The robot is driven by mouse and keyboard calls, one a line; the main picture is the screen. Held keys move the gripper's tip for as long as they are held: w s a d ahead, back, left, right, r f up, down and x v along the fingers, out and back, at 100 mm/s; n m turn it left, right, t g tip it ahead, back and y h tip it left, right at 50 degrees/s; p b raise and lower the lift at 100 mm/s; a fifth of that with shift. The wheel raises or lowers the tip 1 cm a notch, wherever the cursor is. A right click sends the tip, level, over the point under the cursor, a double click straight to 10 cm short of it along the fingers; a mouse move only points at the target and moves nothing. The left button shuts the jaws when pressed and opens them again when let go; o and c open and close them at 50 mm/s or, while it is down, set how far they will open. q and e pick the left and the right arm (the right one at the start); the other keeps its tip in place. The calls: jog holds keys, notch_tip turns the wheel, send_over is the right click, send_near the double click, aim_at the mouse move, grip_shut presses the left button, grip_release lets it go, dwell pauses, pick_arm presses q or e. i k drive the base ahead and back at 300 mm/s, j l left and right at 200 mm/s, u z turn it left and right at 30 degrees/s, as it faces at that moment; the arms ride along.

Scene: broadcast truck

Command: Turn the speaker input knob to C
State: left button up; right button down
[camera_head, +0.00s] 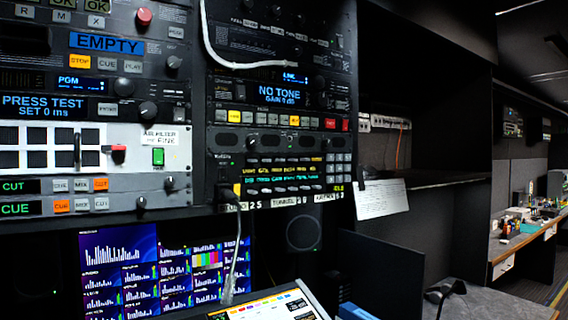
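Several dark knobs sit on the rack panels, and I cannot tell which is the speaker input knob; no A, B or C marking is legible. One larger black knob (148,109) is right of the "PRESS TEST" display (43,106). Another knob (174,62) is above it, near the "EMPTY" display (106,42). Small knobs (169,182) and (141,203) sit by the CUT and CUE rows. A round dark speaker-like disc (303,233) is in the lower panel. Neither of my grippers shows in the view.
A white cable (212,48) hangs across the right rack. A screen with level bars (160,270) and a tilted touch panel (265,306) are below. A paper note (381,199) hangs at a dark shelf edge. A cluttered bench (520,232) is at far right.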

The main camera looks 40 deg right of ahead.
aim_at(325, 143)
jog(key=z, duration=1.25)
jog(key=l+u, duration=0.15)
